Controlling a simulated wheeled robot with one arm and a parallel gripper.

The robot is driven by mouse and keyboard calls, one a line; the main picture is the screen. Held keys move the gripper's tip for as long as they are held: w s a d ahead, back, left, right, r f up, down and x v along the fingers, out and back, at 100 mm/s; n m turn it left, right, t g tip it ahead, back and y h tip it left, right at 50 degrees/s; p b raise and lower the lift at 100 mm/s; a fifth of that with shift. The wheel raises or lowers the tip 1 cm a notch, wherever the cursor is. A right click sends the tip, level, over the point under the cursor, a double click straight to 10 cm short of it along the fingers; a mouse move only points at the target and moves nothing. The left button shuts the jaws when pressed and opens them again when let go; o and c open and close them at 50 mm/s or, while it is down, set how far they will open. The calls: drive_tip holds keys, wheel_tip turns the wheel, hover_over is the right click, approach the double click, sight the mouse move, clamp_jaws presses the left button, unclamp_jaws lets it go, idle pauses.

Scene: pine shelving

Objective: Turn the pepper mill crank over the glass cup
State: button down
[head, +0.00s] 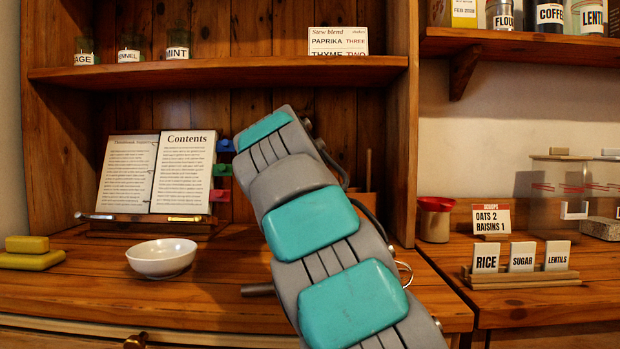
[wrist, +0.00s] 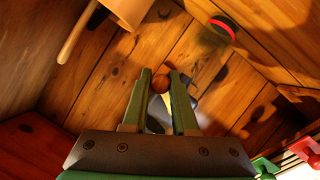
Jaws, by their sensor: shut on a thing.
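In the wrist view my gripper (wrist: 160,74) has its two green fingers close together over the wooden counter. A small round brown knob (wrist: 160,84) shows between them, with a pale strip and a greyish shape below it; I take the knob to be the pepper mill's crank knob, and the gripper is shut on it. The mill's body is mostly hidden by the fingers. I cannot make out the glass cup for certain in either view. In the head view my arm hides the gripper and what it holds.
A white bowl (head: 162,258) and yellow blocks (head: 30,260) stand on the counter at left, before an open book (head: 155,172). A wooden container (wrist: 122,8) and a red-and-black round thing (wrist: 223,27) lie beyond the fingers. Label cards (head: 520,257) stand at right.

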drive_tip(key=c, duration=0.7)
unclamp_jaws()
drive_tip(key=v, duration=0.7)
drive_tip(key=shift+s+r+b, duration=0.1)
drive_tip(key=shift+s+b, duration=0.2)
drive_tip(key=shift+s, duration=0.1)
drive_tip(key=shift+s, duration=0.1)
